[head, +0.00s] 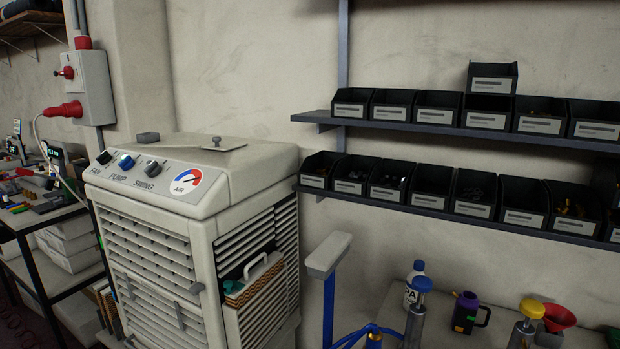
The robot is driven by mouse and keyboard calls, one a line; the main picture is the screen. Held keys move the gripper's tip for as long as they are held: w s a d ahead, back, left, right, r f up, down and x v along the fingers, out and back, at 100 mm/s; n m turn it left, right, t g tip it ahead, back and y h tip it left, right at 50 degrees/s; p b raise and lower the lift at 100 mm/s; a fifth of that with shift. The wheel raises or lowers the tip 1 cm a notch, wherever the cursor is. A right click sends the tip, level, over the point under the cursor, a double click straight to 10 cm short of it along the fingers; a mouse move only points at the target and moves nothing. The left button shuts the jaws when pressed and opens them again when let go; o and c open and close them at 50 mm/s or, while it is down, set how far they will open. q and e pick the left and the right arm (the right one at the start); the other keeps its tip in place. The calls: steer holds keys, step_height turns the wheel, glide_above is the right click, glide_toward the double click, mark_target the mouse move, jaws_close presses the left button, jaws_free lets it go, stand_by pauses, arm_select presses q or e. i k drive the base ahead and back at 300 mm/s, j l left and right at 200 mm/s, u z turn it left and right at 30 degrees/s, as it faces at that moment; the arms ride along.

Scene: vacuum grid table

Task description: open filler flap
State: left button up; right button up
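A beige air cooler (170,195) stands in the left middle of the head view, with a control panel of knobs and a round gauge. On its top lies a thin flat plate (234,147) with a small metal knob (216,141) standing on it. The plate looks like the filler flap and lies flat, or nearly flat, on the top. A small grey block (148,137) sits near the top's back left edge. Neither of my grippers shows in the head view.
Two wall shelves (410,125) of dark bins hang at the right. A post with a beige head (328,254) stands right of the cooler. A bench (380,310) with bottles and pumps is at lower right. A cluttered table (40,212) stands left.

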mark_target(219, 145)
steer(key=i+j, duration=0.1)
steer(key=j, duration=0.25)
steer(key=i+j, duration=0.1)
steer(key=j, duration=0.3)
steer(key=i+j+z, duration=0.1)
steer(key=j, duration=0.25)
steer(key=i+j, duration=0.1)
steer(key=j, duration=0.3)
